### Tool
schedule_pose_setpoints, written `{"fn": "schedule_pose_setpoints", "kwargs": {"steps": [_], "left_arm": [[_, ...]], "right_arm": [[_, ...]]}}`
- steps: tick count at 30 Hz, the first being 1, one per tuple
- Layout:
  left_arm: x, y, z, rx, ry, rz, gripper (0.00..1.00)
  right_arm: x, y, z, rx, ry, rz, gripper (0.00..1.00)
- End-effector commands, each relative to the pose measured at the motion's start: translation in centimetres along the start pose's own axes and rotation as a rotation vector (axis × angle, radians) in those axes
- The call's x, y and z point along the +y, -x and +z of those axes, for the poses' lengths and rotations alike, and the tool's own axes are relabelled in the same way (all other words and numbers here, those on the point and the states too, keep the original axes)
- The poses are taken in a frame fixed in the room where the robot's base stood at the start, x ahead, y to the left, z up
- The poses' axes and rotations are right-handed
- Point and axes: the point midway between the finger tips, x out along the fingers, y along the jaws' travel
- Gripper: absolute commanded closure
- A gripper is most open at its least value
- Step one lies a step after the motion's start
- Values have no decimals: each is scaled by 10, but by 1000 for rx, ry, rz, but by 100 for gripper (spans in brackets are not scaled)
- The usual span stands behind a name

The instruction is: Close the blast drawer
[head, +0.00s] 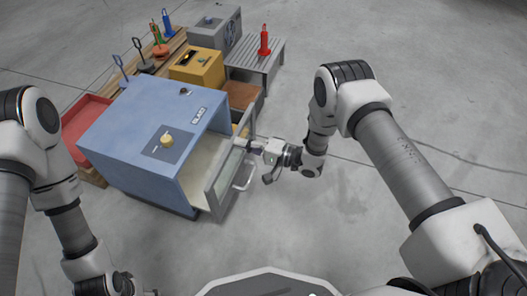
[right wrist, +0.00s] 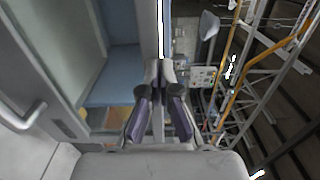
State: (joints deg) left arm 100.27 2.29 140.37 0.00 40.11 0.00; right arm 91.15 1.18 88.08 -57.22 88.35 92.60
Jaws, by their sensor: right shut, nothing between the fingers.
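The blast drawer (head: 213,176) is pulled out of the right side of a blue cabinet (head: 130,120) labelled BLAST. Its grey front panel carries a bar handle (head: 244,177); in the right wrist view the handle (right wrist: 22,118) shows at the left. My right gripper (head: 256,147) is shut and empty, at the far end of the drawer front, beyond the handle. In the right wrist view its fingers (right wrist: 158,75) are together, close to a panel edge; I cannot tell whether they touch. My left gripper (head: 121,284) is partly seen at the bottom left, its fingers unclear.
Behind the cabinet stand a yellow box (head: 198,68), a grey box (head: 214,32) and a slatted stand (head: 256,56) with a red tool (head: 264,42). A red tray (head: 85,120) lies to the left. The floor right of the drawer is clear, apart from my right arm.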

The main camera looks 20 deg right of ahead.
Motion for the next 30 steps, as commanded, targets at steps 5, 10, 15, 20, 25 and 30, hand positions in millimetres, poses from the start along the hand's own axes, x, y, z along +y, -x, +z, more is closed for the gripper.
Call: {"fn": "schedule_pose_setpoints", "kwargs": {"steps": [5, 10, 15, 20, 25, 30], "left_arm": [[0, -14, 0, 0, 0, 0, 36], [0, -19, 0, 1, 2, 0, 36], [0, -21, -1, 2, 2, 0, 36], [0, -21, -1, 2, 3, 0, 36], [0, -21, -1, 2, 2, 0, 36], [0, -18, -1, 2, 2, 0, 36]], "right_arm": [[2, -46, 1, -3, 4, -2, 100], [1, -74, 0, -2, 3, -1, 100], [0, -87, 0, 0, 1, -1, 100], [-1, -90, -1, 0, 3, -1, 100], [-2, -90, -1, 0, 5, -2, 100], [-4, -90, 0, 1, 6, -3, 100]]}}
